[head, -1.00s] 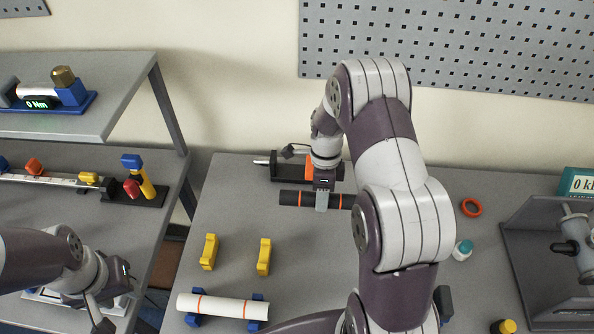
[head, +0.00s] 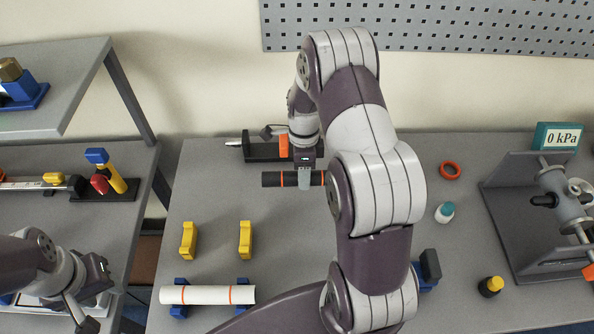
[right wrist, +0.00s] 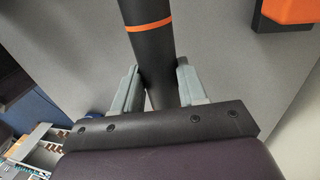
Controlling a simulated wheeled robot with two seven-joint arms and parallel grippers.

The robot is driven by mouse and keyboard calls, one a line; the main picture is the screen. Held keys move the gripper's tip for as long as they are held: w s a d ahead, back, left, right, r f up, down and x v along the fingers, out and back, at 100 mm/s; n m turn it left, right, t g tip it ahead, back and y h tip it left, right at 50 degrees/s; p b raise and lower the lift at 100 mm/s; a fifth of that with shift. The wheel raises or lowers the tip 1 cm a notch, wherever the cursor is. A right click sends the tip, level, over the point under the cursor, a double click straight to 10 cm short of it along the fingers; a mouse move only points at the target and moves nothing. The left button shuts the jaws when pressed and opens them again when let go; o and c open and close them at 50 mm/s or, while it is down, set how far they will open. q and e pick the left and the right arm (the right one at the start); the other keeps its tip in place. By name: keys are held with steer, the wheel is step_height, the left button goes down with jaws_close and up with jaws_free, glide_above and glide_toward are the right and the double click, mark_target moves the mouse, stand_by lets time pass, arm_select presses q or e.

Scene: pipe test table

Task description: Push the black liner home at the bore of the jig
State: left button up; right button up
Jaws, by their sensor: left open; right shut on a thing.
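The black liner (head: 271,180), a dark tube with orange bands, is level above the back of the table. My right gripper (head: 304,182) is shut around it. In the right wrist view the liner (right wrist: 150,45) runs between the two grey fingers (right wrist: 157,88). Its right end is hidden behind my right arm in the head view. The jig seems to be the grey fixture (head: 520,225) with a pale cylinder (head: 560,192) at the right; its bore cannot be made out. The liner is well apart from it. My left gripper (head: 95,298) is open and empty at the lower left.
A black stand (head: 260,152) with an orange part is behind the liner. A white pipe (head: 208,295) rests on blue supports at the front, near two yellow holders (head: 245,240). An orange ring (head: 450,170), teal-capped bottle (head: 445,212) and yellow-capped bottle (head: 491,286) stand before the fixture.

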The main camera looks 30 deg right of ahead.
mark_target(318, 172)
steer(key=shift+s+d, duration=0.45)
steer(key=shift+d, duration=0.35)
steer(key=shift+s+d, duration=0.45)
steer(key=shift+d, duration=0.35)
steer(key=shift+p, duration=0.35)
steer(key=shift+p, duration=0.35)
steer(key=shift+s+d+p, duration=0.2)
steer(key=shift+s+d, duration=0.2)
steer(key=shift+d, duration=0.35)
steer(key=shift+s+d+p, duration=0.15)
steer(key=shift+s+d, duration=0.25)
steer(key=shift+d, duration=0.35)
steer(key=shift+r+p, duration=0.1)
steer(key=shift+p, duration=0.25)
